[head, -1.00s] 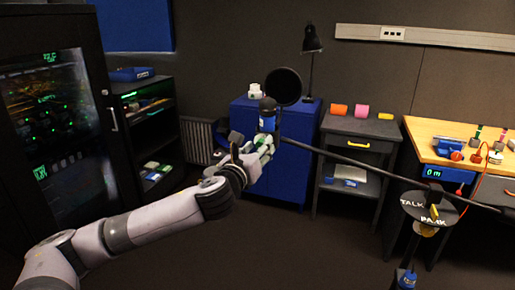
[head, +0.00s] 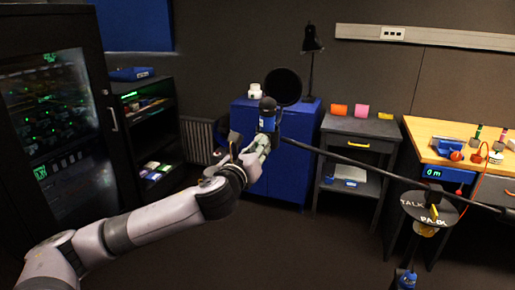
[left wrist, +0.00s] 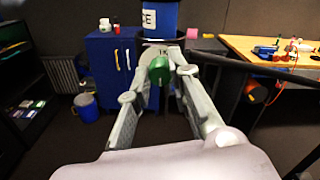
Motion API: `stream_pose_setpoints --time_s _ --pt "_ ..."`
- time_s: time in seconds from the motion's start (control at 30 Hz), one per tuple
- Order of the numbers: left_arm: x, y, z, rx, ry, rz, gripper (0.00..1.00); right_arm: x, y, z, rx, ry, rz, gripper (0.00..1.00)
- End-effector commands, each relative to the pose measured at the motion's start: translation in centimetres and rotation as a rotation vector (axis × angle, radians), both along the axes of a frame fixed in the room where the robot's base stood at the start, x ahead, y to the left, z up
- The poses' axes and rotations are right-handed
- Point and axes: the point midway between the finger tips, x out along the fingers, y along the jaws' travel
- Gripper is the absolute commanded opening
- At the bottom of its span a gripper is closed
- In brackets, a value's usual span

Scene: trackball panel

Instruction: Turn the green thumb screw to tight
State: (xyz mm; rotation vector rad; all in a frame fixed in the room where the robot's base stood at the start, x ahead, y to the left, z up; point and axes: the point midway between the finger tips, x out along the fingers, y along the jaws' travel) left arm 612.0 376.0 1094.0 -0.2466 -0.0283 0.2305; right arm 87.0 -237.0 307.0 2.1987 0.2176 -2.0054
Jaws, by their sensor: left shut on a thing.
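The green thumb screw (left wrist: 158,70) shows in the left wrist view between the two pale fingers of my left gripper (left wrist: 157,84), below the blue microphone body (left wrist: 160,18). My left gripper is shut on the screw. In the head view my left gripper (head: 260,143) is just below the blue microphone (head: 267,120) at the left end of the black boom, and the screw is too hidden to make out there. A label beside the screw is partly covered. My right gripper is in neither view.
A blue cabinet (head: 290,165) stands behind the microphone. A dark side table (head: 360,127) and a wooden desk (head: 435,135) stand to its right. The floor in front is clear.

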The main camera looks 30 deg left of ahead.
Motion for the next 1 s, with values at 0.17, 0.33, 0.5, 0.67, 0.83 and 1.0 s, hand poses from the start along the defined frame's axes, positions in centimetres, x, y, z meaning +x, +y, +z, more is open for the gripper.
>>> stream_pose_setpoints --time_s 0.17,0.33,0.5,0.67,0.83,1.0 --pt "0.0 0.0 0.1 -0.075 -0.017 0.001 0.00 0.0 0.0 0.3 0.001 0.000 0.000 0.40" --pt "0.0 0.0 0.1 -0.199 -0.046 0.002 0.00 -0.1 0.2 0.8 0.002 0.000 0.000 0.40" --pt "0.0 0.0 0.1 -0.354 -0.083 0.002 0.00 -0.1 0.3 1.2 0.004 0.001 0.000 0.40" --pt "0.0 0.0 0.1 -0.503 -0.118 0.002 0.00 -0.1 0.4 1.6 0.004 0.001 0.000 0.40" --pt "0.0 0.0 0.1 -0.660 -0.156 0.002 0.00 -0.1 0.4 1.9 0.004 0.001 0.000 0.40" --pt "0.0 0.0 0.1 -0.817 -0.193 0.002 0.00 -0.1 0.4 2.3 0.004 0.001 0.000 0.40"
